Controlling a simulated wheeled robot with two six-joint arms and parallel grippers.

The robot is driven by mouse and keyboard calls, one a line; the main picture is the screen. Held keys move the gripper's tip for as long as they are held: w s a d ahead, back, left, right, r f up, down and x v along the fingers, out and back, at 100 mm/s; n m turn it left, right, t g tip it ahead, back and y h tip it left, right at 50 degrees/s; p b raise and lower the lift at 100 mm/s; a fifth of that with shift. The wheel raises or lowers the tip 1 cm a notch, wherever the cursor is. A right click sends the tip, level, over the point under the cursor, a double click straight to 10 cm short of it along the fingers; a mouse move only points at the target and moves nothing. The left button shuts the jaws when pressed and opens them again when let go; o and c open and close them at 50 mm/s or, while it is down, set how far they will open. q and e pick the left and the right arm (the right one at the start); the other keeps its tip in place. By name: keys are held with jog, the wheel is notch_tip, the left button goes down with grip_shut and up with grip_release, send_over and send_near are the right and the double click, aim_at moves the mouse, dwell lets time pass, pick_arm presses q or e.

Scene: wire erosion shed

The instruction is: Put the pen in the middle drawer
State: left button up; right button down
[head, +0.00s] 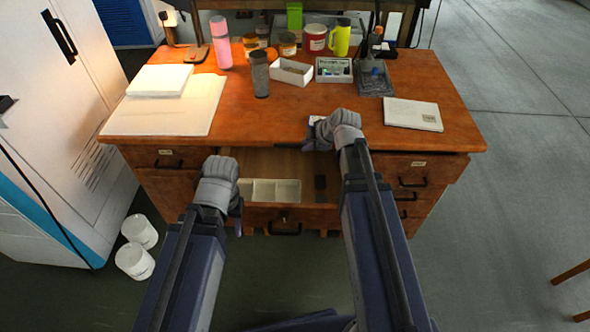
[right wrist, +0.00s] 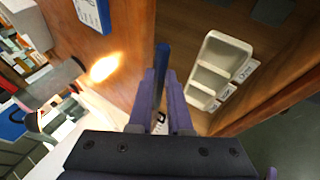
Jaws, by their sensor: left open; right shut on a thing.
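The middle drawer (head: 300,162) under the desk top is pulled open. It holds a white compartment tray (head: 268,191) and a small dark item (head: 320,183). My right gripper (head: 312,143) is over the back of the drawer, by the desk's front edge. In the right wrist view, its fingers (right wrist: 161,88) are shut on the dark blue pen (right wrist: 162,58), which sticks out beyond the fingertips. The tray also shows there (right wrist: 208,72), to the right of the pen. My left gripper (head: 238,215) is open and empty near the left end of the drawer front.
The desk top (head: 270,118) carries bottles, jars, small white boxes, a wire tray (head: 374,82), a stack of paper (head: 160,80) and a booklet (head: 412,114). A blue and white item (right wrist: 92,14) lies near the desk edge. Two white tubs (head: 137,262) stand on the floor.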

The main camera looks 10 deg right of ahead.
notch_tip(320, 180, down, 13)
jog(key=b, duration=1.2)
jog(key=shift+w, duration=0.2)
jog(key=w, duration=0.1)
jog(key=w+a, duration=0.1)
jog(key=w, duration=0.1)
jog(key=shift+w+a, duration=0.3)
jog(key=shift+s+f+b, duration=0.15)
jog(key=shift+f+b, duration=0.55)
jog(key=shift+r, duration=0.15)
